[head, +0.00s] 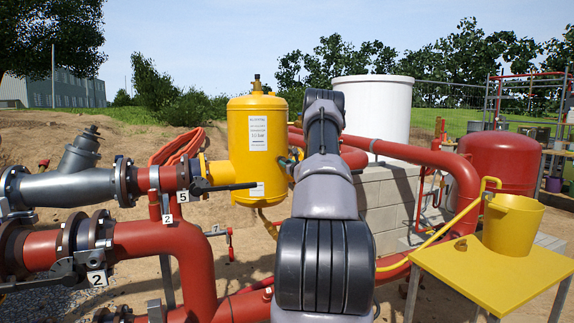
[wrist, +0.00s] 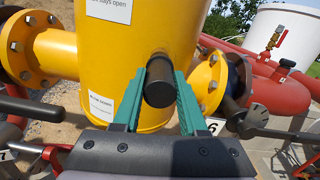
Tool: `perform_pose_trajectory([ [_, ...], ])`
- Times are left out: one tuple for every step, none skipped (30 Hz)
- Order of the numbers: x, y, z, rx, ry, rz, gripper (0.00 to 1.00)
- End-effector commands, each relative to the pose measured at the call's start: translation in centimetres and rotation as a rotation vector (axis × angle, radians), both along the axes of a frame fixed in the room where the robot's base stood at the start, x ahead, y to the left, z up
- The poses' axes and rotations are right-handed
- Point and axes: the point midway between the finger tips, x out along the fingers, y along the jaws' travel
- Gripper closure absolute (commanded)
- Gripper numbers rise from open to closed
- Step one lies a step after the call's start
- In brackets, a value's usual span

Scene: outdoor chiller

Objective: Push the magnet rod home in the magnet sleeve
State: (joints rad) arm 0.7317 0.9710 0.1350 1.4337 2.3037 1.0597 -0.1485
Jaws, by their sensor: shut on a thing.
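The magnet rod (wrist: 159,93) shows as a black round end in the wrist view, against the side of the yellow tank (wrist: 120,45). My gripper (wrist: 168,70) has green fingers on both sides of the rod and is shut on it. The rod points away from me toward the tank wall. The magnet sleeve cannot be made out behind the rod and fingers, so I cannot tell how deep the rod sits. In the head view the yellow tank (head: 258,135) stands upright, and my arm hides most of the gripper at its right side.
Flanged yellow stubs (wrist: 50,55) leave both sides of the tank. A black valve lever (head: 225,187) sticks out in front of it. Red pipes (head: 190,245) run at left and right. A yellow table (head: 480,272) with a yellow bucket (head: 512,222) stands at right.

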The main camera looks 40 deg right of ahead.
Motion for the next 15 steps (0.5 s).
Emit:
perform_pose_trajectory([
  [0.2, -0.1, 0.1, -0.001, -0.003, 0.0, 1.0],
  [0.3, -0.1, 0.2, -0.001, -0.003, 0.0, 1.0],
  [0.4, -0.1, 0.2, -0.002, -0.004, 0.0, 1.0],
  [0.5, -0.1, 0.2, -0.002, -0.004, 0.0, 1.0],
  [0.6, -0.1, 0.2, -0.002, -0.004, 0.0, 1.0],
  [0.7, -0.2, 0.2, -0.002, -0.004, 0.0, 1.0],
  [0.8, -0.2, 0.2, -0.002, -0.004, 0.0, 1.0],
  [0.9, -0.2, 0.2, -0.002, -0.004, 0.0, 1.0],
  [1.0, -0.2, 0.2, -0.002, -0.004, 0.0, 1.0],
  [1.1, -0.3, 0.2, -0.002, -0.004, 0.0, 1.0],
  [1.2, -0.3, 0.2, -0.002, -0.004, 0.0, 1.0],
  [1.3, -0.3, 0.2, -0.002, -0.004, 0.0, 1.0],
  [1.4, -0.3, 0.2, -0.002, -0.004, 0.0, 1.0],
  [1.5, -0.3, 0.2, -0.001, -0.004, 0.0, 1.0],
  [1.6, -0.3, 0.2, -0.001, -0.003, 0.0, 1.0],
])
